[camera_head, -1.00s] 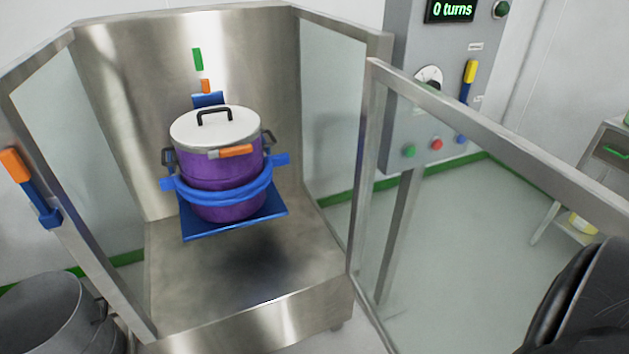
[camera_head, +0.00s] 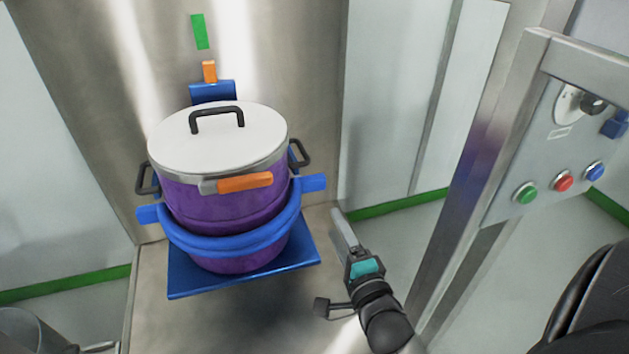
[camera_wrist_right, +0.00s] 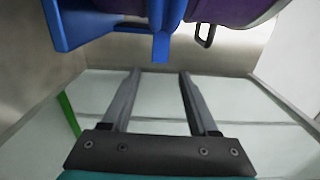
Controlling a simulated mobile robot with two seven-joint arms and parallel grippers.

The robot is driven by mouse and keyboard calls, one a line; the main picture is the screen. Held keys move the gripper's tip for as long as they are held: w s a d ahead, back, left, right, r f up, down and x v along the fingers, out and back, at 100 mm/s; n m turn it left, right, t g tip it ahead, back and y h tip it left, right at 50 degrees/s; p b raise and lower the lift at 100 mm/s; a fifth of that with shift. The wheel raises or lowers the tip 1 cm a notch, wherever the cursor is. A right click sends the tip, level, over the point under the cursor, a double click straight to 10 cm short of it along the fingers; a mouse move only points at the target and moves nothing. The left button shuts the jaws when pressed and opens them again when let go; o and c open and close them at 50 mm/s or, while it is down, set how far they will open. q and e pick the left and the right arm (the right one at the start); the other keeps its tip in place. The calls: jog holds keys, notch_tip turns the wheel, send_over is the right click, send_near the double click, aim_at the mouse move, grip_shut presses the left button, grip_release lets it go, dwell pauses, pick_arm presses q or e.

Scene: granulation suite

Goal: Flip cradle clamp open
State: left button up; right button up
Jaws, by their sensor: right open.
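A purple drum (camera_head: 222,210) with a white lid (camera_head: 215,140) and black handles sits upright in a blue cradle (camera_head: 235,243) with a curved band around its front. An orange-ended latch (camera_head: 244,182) lies across the drum's front under the lid rim. A small orange tab (camera_head: 209,71) sits above a blue block behind the drum. My right gripper (camera_head: 338,215) is open and empty, to the right of the cradle. In the right wrist view its two fingers (camera_wrist_right: 160,76) are apart, below a blue cradle arm (camera_wrist_right: 161,40). My left gripper is out of view.
A steel back wall (camera_head: 295,60) stands behind the drum, with clear panels at the sides. A steel door frame (camera_head: 480,170) stands close on the right. Beyond it is a control panel with a green button (camera_head: 525,194). A grey bin (camera_head: 25,330) is at lower left.

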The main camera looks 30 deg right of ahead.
aim_at(315, 186)
jog(key=b+x, duration=0.3)
jog(key=x, duration=1)
jog(key=shift+w+b, duration=0.4)
jog(key=shift+w, duration=0.05)
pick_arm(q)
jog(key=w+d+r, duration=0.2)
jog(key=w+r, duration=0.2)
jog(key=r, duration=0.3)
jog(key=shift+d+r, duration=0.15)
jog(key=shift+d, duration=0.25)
pick_arm(e)
jog(key=shift+w+d+r, duration=0.1)
jog(key=shift+w, duration=0.45)
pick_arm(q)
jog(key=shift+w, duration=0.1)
pick_arm(e)
grip_shut()
